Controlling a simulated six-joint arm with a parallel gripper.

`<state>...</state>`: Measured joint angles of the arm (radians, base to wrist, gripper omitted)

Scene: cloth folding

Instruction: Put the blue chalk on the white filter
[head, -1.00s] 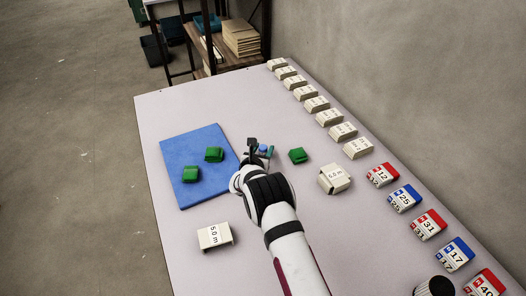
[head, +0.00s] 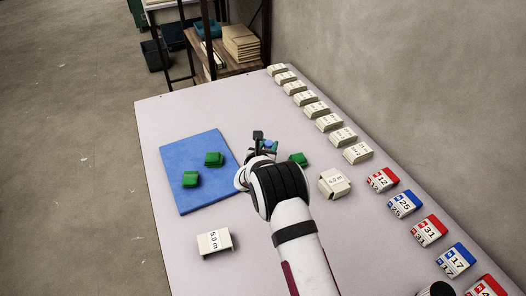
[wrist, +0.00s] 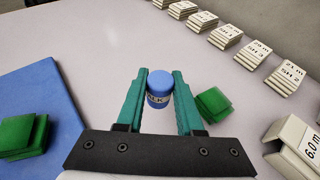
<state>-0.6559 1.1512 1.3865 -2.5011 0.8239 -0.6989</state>
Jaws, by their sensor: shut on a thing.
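The blue chalk (wrist: 158,88) is a small blue cylinder with a white lettered label. In the wrist view it stands upright between the teal fingers of my gripper (wrist: 160,76), which is shut on it. In the head view my gripper (head: 264,145) is over the table, right of the blue mat, with the chalk mostly hidden. Nothing is plainly marked as a white filter. Off-white labelled blocks are in view: one marked 5.0 m (head: 213,242) at front left, and one marked 6.0 m (head: 333,182) right of my arm.
The blue mat (head: 185,150) holds two green blocks (head: 214,159). A third green block (wrist: 214,104) lies close to my right finger. Several off-white blocks (head: 317,110) line the right edge, with red and blue numbered blocks (head: 404,202) nearer. The far left tabletop (head: 200,108) is clear.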

